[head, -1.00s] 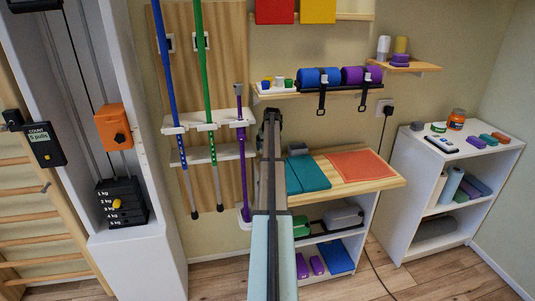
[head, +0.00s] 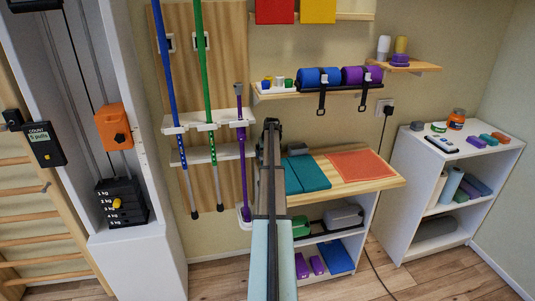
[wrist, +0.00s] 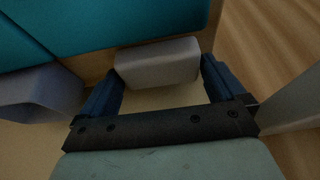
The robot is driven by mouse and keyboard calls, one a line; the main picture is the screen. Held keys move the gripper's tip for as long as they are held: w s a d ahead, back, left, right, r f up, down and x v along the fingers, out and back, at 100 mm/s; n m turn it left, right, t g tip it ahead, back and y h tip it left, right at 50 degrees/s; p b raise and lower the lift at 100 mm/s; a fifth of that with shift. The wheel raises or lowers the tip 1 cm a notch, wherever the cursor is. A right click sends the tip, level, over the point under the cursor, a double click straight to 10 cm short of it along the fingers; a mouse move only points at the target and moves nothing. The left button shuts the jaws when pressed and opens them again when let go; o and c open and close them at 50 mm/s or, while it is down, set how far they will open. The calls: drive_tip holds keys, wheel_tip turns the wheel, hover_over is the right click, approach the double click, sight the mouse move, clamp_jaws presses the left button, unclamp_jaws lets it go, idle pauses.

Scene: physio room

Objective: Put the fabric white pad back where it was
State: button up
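A pale grey-white block, which looks like the white pad (wrist: 157,62), lies between and just beyond my fingertips in the wrist view.
Teal mats (head: 306,174) and an orange mat (head: 360,165) lie on the wooden tabletop (head: 340,188). A purple cane (head: 242,160) and rods stand left of my arm. A wall shelf (head: 275,93) with rollers hangs above. A white shelf unit (head: 490,150) stands right.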

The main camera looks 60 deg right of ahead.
drive_tip(key=shift+r, duration=0.1)
drive_tip(key=shift+v, duration=3.8)
